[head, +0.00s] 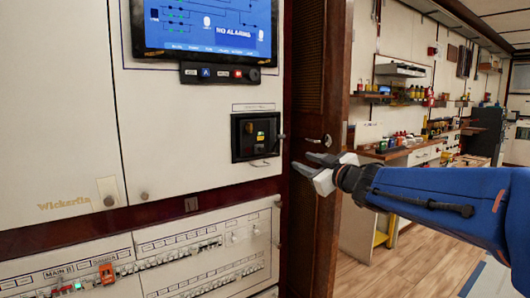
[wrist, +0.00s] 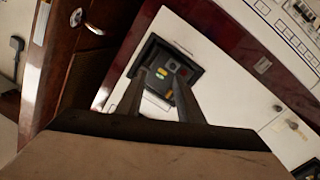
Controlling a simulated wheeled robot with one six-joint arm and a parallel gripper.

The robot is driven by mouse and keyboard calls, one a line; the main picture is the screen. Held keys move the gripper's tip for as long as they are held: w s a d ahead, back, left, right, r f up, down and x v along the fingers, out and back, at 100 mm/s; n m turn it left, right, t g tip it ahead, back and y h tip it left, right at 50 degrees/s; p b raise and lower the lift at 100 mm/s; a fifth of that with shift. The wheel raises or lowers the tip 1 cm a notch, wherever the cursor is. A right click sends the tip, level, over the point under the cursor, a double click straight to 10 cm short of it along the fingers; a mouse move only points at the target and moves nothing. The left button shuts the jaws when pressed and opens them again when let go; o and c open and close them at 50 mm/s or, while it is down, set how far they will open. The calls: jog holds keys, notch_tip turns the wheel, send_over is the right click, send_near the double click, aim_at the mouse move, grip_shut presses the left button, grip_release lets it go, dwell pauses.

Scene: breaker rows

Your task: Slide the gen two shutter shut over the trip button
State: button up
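A black recessed breaker unit (head: 241,148) is set in the cream cabinet front in the head view, with a yellow label and small dark and red parts inside. A small handle shows at its lower edge. The same unit shows in the wrist view (wrist: 152,52), tilted, ahead of the fingers. I cannot read its label, and I cannot make out the shutter or trip button for certain. My gripper (head: 303,162) is right of the unit, apart from it in the head view. Its two fingers are spread with nothing between them. They also show in the wrist view (wrist: 158,88), partly covering the unit's lower side.
A screen (head: 205,22) and a button strip (head: 221,73) are above the unit. Breaker rows (head: 180,262) fill the panel below. A brown door (head: 303,85) with a handle is behind my gripper. A workbench (head: 410,148) stands at right; the wooden floor there is clear.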

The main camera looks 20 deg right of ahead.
aim_at(263, 150)
jog(key=w+a+y, duration=0.1)
jog(key=w+a, duration=0.1)
jog(key=w, duration=0.3)
jog(key=w+a+n, duration=0.1)
jog(key=w+a, duration=0.2)
jog(key=w, duration=0.3)
jog(key=w+a+n+y, duration=0.1)
jog(key=w+a, duration=0.1)
jog(key=w, duration=0.4)
jog(key=shift+a+r+g+y, duration=0.2)
jog(key=shift+a+g+y, duration=0.1)
jog(key=shift+a+g, duration=0.1)
